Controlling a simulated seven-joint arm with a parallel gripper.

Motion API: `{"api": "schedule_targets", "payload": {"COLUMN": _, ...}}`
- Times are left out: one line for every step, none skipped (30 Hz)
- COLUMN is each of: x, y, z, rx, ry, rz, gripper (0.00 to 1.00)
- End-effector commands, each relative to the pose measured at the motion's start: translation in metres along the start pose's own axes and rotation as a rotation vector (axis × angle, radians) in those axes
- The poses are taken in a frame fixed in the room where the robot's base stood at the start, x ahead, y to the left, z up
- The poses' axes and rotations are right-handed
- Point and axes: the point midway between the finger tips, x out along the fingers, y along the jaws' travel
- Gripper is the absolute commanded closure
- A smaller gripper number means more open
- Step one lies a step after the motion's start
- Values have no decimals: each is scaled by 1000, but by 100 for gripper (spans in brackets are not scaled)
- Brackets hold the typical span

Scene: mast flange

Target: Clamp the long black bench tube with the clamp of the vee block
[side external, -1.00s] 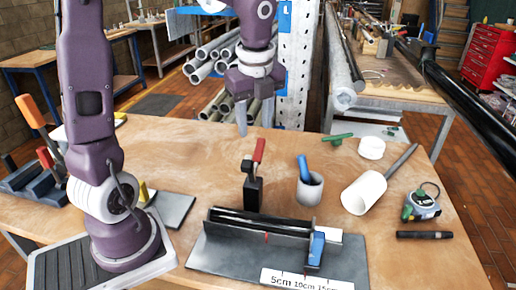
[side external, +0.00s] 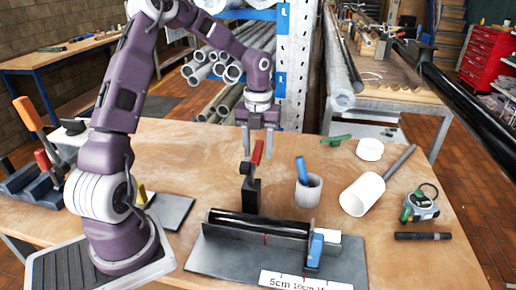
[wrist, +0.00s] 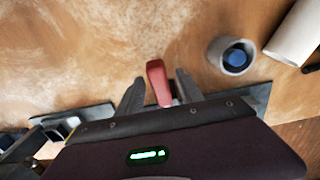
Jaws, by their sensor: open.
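The long black bench tube (side external: 262,222) lies along the dark vee block (side external: 250,240) on a grey plate at the front of the bench. The clamp (side external: 252,192) is a black upright behind the block, with a red handle (side external: 257,152) standing up. My gripper (side external: 259,152) is open, fingers pointing down at the handle's height. In the wrist view the red handle (wrist: 158,82) shows between the two spread fingertips (wrist: 158,88). I cannot tell whether either finger touches it. The tube is hidden in the wrist view.
A blue block (side external: 315,250) stands at the right end of the vee block. The bench left of the clamp is mostly clear.

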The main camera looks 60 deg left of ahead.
Motion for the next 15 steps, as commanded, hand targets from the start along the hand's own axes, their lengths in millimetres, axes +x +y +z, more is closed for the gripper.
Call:
{"api": "schedule_targets", "payload": {"x": 0, "y": 0, "z": 0, "rx": 0, "ry": 0, "rz": 0, "gripper": 62}}
{"api": "schedule_targets", "payload": {"x": 0, "y": 0, "z": 0, "rx": 0, "ry": 0, "rz": 0, "gripper": 68}}
{"api": "schedule_targets", "payload": {"x": 0, "y": 0, "z": 0, "rx": 0, "ry": 0, "rz": 0, "gripper": 76}}
{"api": "schedule_targets", "payload": {"x": 0, "y": 0, "z": 0, "rx": 0, "ry": 0, "rz": 0, "gripper": 82}}
{"api": "schedule_targets", "payload": {"x": 0, "y": 0, "z": 0, "rx": 0, "ry": 0, "rz": 0, "gripper": 88}}
{"api": "schedule_targets", "payload": {"x": 0, "y": 0, "z": 0, "rx": 0, "ry": 0, "rz": 0, "gripper": 96}}
{"api": "schedule_targets", "payload": {"x": 0, "y": 0, "z": 0, "rx": -1, "ry": 0, "rz": 0, "gripper": 100}}
{"api": "schedule_targets", "payload": {"x": 0, "y": 0, "z": 0, "rx": -1, "ry": 0, "rz": 0, "gripper": 100}}
{"api": "schedule_targets", "payload": {"x": 0, "y": 0, "z": 0, "rx": -1, "ry": 0, "rz": 0, "gripper": 100}}
{"api": "schedule_targets", "payload": {"x": 0, "y": 0, "z": 0, "rx": -1, "ry": 0, "rz": 0, "gripper": 100}}
{"api": "schedule_targets", "payload": {"x": 0, "y": 0, "z": 0, "rx": -1, "ry": 0, "rz": 0, "gripper": 100}}
{"api": "schedule_targets", "payload": {"x": 0, "y": 0, "z": 0, "rx": -1, "ry": 0, "rz": 0, "gripper": 100}}
{"api": "schedule_targets", "payload": {"x": 0, "y": 0, "z": 0, "rx": -1, "ry": 0, "rz": 0, "gripper": 100}}
{"api": "schedule_targets", "payload": {"x": -1, "y": 0, "z": 0, "rx": -1, "ry": 0, "rz": 0, "gripper": 100}}
{"api": "schedule_targets", "payload": {"x": -1, "y": 0, "z": 0, "rx": -1, "ry": 0, "rz": 0, "gripper": 100}}
